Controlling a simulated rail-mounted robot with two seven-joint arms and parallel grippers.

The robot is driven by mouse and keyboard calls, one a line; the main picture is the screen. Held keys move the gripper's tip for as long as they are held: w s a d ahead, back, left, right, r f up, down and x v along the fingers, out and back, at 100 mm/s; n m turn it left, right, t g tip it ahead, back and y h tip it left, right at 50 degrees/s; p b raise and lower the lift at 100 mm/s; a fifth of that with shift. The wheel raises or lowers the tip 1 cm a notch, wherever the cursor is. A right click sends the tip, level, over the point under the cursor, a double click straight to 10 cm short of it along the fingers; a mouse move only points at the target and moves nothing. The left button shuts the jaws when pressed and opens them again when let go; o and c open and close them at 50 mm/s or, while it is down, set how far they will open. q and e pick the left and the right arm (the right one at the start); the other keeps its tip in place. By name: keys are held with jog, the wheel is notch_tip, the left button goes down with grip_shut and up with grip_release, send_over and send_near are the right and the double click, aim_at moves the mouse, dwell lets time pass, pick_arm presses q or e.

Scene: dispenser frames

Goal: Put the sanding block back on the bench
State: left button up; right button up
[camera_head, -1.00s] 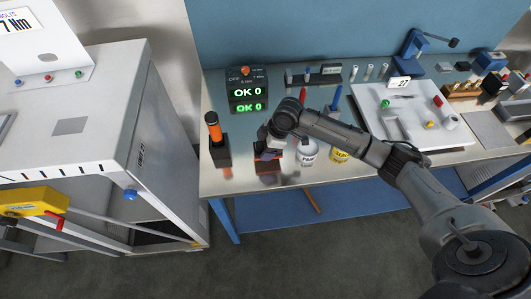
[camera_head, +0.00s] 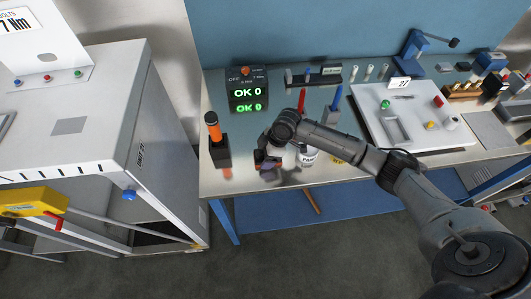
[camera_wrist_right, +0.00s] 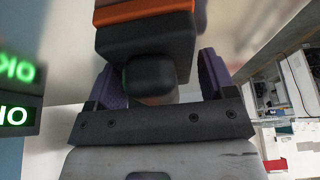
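The sanding block (camera_wrist_right: 150,32) is dark with an orange band and a rounded black knob. In the head view my right gripper (camera_head: 267,158) is low over the front left part of the bench (camera_head: 232,92), with the block (camera_head: 270,168) partly hidden under the wrist. I cannot tell whether the block touches the bench. My left gripper is not in view.
An orange-handled tool in a black holder (camera_head: 217,145) stands left of the gripper. A counter display (camera_head: 244,92) is behind it. A white can (camera_head: 308,157) and a yellow can (camera_head: 337,159) stand close on the right, partly behind my arm. The bench's front edge is near.

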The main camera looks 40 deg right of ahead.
jog(key=shift+o, duration=1)
jog(key=shift+r, duration=0.15)
jog(key=p+v, duration=0.1)
jog(key=v, duration=1.1)
jog(key=shift+w, duration=0.1)
jog(key=s+a+f, duration=0.4)
jog(key=a+f, duration=0.1)
jog(key=s+a+f, duration=0.2)
jog(key=a, duration=0.1)
jog(key=shift+s+a+f, duration=0.1)
jog(key=shift+f, duration=0.2)
jog(key=s+a+f+m+h, duration=0.1)
jog(key=s+a+f+m, duration=0.1)
jog(key=s+a, duration=0.3)
jog(key=s+a+f+m, duration=0.2)
jog(key=s+f+m, duration=0.1)
jog(key=s, duration=0.4)
jog(key=s+d+r+m+t+h, duration=0.1)
jog(key=s+m, duration=0.3)
jog(key=s, duration=0.5)
jog(key=shift+s+d+h, duration=0.2)
jog(key=shift+s+h, duration=0.1)
jog(key=shift+h, duration=0.5)
